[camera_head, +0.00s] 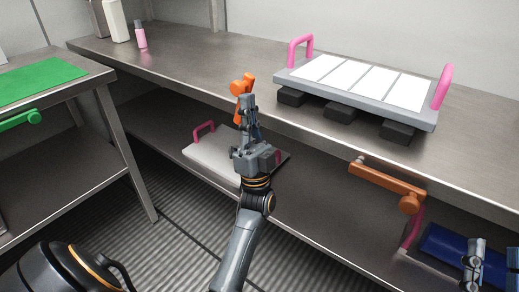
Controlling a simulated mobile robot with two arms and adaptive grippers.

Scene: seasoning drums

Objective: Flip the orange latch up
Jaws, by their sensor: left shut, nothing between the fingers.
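A bright orange latch (240,86) is at the front edge of the long steel table, left of the middle of the head view. Its round pivot end shows at the top, and its lower part is largely hidden behind my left gripper (246,99). That gripper is shut and empty, its fingers pointing up right in front of the latch. I cannot tell whether they touch. A darker orange-brown latch (385,181) lies along the same edge further right, slightly sloped. My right gripper (474,258) is at the lower right, partly cut off, its fingers unclear.
A grey tray (432,119) with pink handles and white panels stands on black blocks on the table. A pale tray (205,158) and a blue tray (447,247) are on the lower shelf. A green latch (20,120) is on the left table.

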